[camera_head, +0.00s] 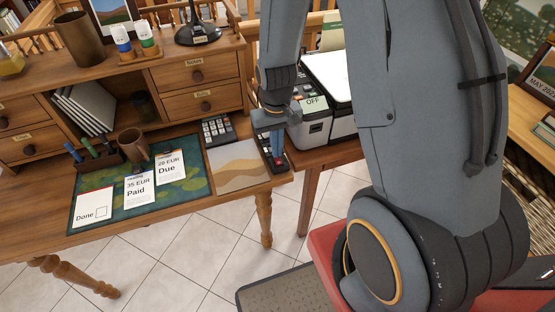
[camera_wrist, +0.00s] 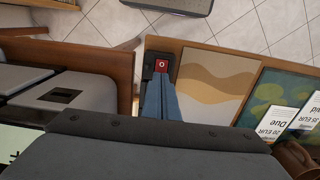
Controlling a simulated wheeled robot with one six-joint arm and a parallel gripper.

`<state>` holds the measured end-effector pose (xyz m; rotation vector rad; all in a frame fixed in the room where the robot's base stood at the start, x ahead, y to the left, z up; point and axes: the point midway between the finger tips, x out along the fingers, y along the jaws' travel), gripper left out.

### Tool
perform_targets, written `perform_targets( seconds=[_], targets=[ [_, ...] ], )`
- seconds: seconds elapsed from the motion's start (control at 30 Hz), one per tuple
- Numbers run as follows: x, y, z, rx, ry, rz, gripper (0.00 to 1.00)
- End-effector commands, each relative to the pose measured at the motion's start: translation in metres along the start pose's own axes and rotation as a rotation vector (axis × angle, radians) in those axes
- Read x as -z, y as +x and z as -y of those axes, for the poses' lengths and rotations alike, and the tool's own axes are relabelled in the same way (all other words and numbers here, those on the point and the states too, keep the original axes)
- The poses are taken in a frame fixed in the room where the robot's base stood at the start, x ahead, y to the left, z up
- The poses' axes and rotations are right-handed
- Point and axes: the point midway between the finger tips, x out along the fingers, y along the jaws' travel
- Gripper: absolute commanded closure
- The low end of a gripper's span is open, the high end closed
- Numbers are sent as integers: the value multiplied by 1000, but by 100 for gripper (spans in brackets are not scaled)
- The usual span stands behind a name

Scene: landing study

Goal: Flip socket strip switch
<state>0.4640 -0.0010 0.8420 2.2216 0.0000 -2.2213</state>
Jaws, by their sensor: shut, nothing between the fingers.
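The dark socket strip (camera_head: 264,143) lies along the right end of the desk. In the wrist view its end (camera_wrist: 149,66) shows beside my fingers, with a red switch (camera_wrist: 162,65) bearing a pale round mark. The switch also shows in the head view (camera_head: 280,166), just below my fingertips. My gripper (camera_head: 276,156) points down over the strip, shut and empty. In the wrist view its blue fingers (camera_wrist: 161,84) end right beside the switch. I cannot tell whether they touch it. My fingers and wrist hide most of the strip.
A printer (camera_head: 318,112) with an OFF label stands just right of the strip, on a separate table. Left of the strip are a sand-patterned pad (camera_head: 238,165), a calculator (camera_head: 218,130) and a green mat (camera_head: 112,208) with cards. The desk's front edge is close to the switch.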

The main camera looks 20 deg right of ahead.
Motion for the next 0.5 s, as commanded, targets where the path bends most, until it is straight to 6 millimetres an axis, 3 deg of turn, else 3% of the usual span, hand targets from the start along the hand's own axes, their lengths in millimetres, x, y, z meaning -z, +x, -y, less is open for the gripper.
perform_targets(
  seconds=[0.5],
  targets=[
    [0,8,0,0,0,1,100]
  ],
)
